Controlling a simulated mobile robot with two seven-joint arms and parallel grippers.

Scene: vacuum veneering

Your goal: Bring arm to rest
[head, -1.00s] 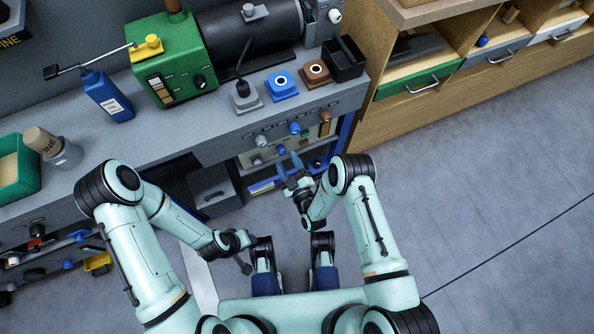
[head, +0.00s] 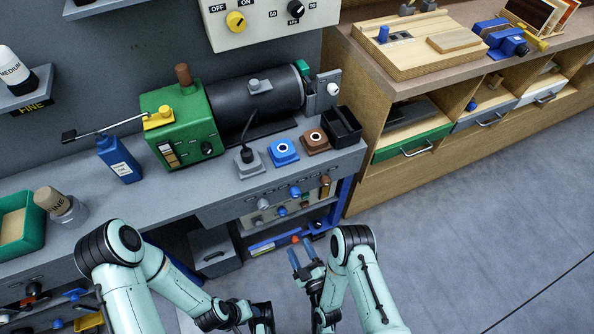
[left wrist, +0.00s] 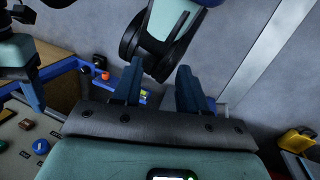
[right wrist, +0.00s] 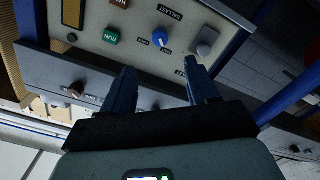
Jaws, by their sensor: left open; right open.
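My right gripper (head: 303,262) hangs in front of the grey bench, low and near my body. Its two blue fingers are apart with nothing between them, and they also show in the right wrist view (right wrist: 163,90). My left gripper shows in the left wrist view (left wrist: 157,85), with its blue fingers apart and empty. In the head view the left arm (head: 185,290) bends down along the bench front, and its fingers cannot be made out there. In the right wrist view a control panel (right wrist: 140,40) with a green button and a blue knob lies beyond the right fingers.
The bench (head: 165,205) carries a green and black machine (head: 182,127), a blue bottle (head: 118,160) and a black bin (head: 342,126). A wooden cabinet (head: 380,175) stands right. Open floor (head: 480,220) lies at the right.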

